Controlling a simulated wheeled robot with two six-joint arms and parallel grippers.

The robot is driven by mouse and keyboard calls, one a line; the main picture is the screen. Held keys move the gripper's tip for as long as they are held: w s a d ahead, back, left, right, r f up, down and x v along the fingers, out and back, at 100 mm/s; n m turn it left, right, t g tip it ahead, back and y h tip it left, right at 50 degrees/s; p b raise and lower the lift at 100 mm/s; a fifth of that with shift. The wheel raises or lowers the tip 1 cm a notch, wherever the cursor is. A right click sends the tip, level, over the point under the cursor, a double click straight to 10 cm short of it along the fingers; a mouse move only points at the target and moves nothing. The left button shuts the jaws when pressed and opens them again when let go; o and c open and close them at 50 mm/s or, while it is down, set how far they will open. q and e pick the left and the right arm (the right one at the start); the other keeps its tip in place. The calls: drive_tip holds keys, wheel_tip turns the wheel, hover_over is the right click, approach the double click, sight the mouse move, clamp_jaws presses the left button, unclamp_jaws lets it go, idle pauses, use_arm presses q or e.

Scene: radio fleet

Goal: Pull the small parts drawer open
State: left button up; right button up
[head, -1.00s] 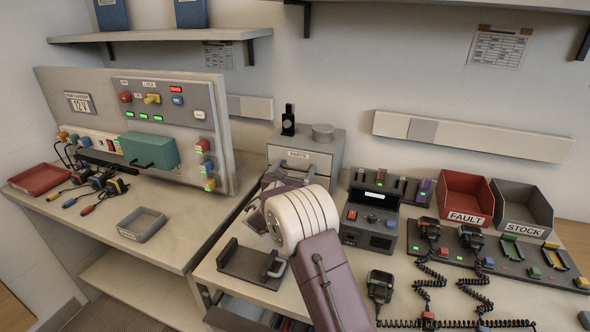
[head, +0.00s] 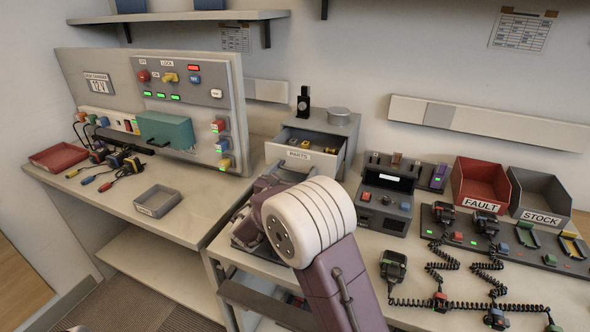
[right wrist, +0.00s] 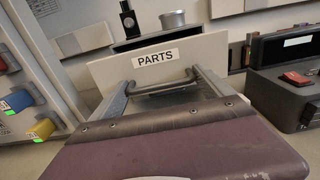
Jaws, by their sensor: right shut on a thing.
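The small parts drawer (head: 305,158), labelled PARTS, stands pulled out from its grey cabinet (head: 345,130) at the back of the bench. Small yellow and dark parts show inside it in the head view. In the right wrist view the white drawer front (right wrist: 200,62) faces me, with its bar handle (right wrist: 165,86) between the two fingers. My right gripper (right wrist: 165,88) is shut on this handle. In the head view my right arm hides the handle and most of the gripper. My left gripper is not in view.
A dark console (head: 385,200) stands just right of the drawer. Red FAULT (head: 483,200) and grey STOCK (head: 540,215) bins stand farther right. A grey tray (head: 157,201) lies on the left bench. A black item (head: 303,104) and round tin (head: 339,116) sit on the cabinet.

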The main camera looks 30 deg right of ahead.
drive_tip(key=o, duration=1.8)
drive_tip(key=shift+s+d, duration=0.15)
drive_tip(key=shift+d, duration=0.05)
drive_tip(key=shift+a, duration=0.1)
drive_tip(key=p+v, duration=0.1)
drive_tip(key=v, duration=0.8)
drive_tip(key=shift+f, duration=0.1)
